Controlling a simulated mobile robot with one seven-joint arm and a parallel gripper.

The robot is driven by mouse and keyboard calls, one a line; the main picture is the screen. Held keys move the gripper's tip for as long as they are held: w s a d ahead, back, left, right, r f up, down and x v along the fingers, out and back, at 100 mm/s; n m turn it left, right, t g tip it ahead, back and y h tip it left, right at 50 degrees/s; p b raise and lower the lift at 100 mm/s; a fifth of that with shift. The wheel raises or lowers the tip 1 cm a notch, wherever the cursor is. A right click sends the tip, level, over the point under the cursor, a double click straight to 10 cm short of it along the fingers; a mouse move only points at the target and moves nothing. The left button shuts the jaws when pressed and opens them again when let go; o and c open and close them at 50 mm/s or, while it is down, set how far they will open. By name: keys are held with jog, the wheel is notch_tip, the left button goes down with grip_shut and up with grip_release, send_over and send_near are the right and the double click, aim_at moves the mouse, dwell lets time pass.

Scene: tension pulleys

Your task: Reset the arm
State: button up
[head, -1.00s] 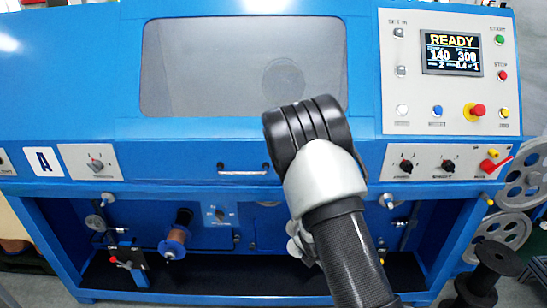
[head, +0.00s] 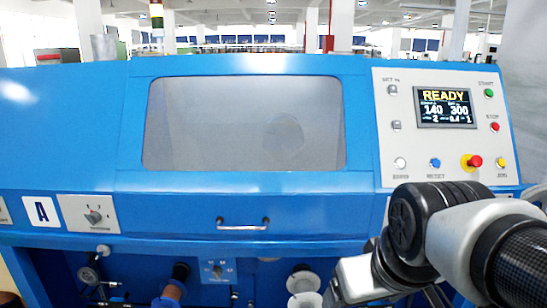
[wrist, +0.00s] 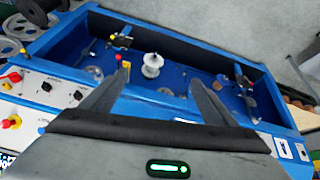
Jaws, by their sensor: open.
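My gripper (wrist: 158,74) shows in the wrist view with its two dark fingers spread wide and nothing between them. It points toward the lower bay of the blue machine (head: 60,150), and a white pulley (wrist: 152,66) appears beyond the fingertips, apart from them. My arm fills the lower right of the head view, in front of the machine's right side, and hides part of its lower panel. The gripper's fingers do not show in the head view.
The control panel (head: 440,140) reads READY. A closed window cover with a handle (head: 243,224) spans the middle.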

jog(key=s+r+m+p, duration=0.1)
jog(key=s+r+p, duration=0.2)
jog(key=r+p, duration=1.1)
jog(key=shift+s+a+r+m+p, duration=0.15)
jog(key=shift+r+m+p, duration=0.25)
jog(key=shift+r, duration=0.4)
